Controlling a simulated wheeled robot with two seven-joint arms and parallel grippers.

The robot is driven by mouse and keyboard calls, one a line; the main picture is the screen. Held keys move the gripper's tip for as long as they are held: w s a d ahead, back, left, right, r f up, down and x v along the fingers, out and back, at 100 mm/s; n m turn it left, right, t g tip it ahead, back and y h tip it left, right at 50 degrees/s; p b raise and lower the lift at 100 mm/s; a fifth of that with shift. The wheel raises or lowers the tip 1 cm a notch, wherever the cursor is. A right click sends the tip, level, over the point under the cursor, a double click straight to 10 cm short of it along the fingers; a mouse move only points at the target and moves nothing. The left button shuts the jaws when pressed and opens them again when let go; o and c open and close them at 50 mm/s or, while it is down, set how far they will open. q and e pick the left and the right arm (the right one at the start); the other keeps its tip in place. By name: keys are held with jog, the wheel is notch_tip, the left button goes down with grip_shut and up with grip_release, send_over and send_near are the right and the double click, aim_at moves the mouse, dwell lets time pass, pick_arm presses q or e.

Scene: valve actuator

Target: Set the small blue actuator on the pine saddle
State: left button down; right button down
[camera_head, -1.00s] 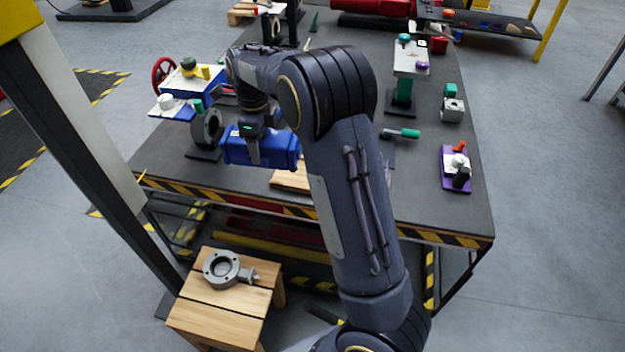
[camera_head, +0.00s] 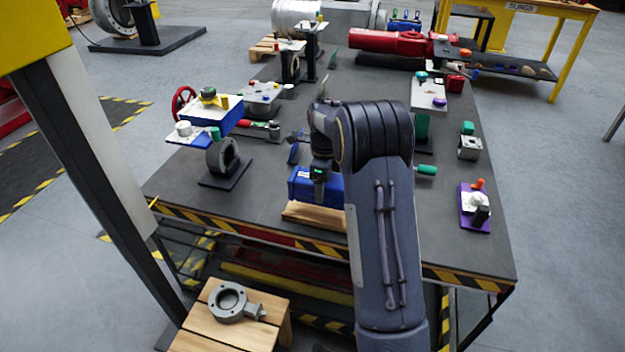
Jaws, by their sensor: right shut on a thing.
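My right gripper (camera_head: 319,188) is shut on the small blue actuator (camera_head: 302,184), a blue cylinder-like body, with its fingers coming down over it. The actuator is directly above the pine saddle (camera_head: 316,215), a light wooden block near the table's front edge. Its lower side appears at or very close to the top of the saddle; I cannot tell whether it touches. My right forearm hides the right end of the actuator and part of the saddle. My left gripper is out of view.
A valve body on a black stand (camera_head: 222,158) and a larger blue actuator with a red handwheel (camera_head: 212,117) are at the left. A purple plate with fittings (camera_head: 474,207) lies at the right. A wooden stool (camera_head: 205,335) carrying a grey valve (camera_head: 232,303) stands in front.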

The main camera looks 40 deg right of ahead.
jog(key=shift+d+f, duration=0.4)
jog(key=shift+d, duration=0.05)
jog(key=shift+d+f+b, duration=0.15)
jog(key=shift+f+b, duration=0.25)
jog(key=shift+f, duration=1.25)
jog(key=shift+f, duration=0.15)
jog(key=shift+c, duration=1.1)
grip_release()
jog(key=shift+s+f, duration=0.1)
jog(key=shift+s, duration=0.05)
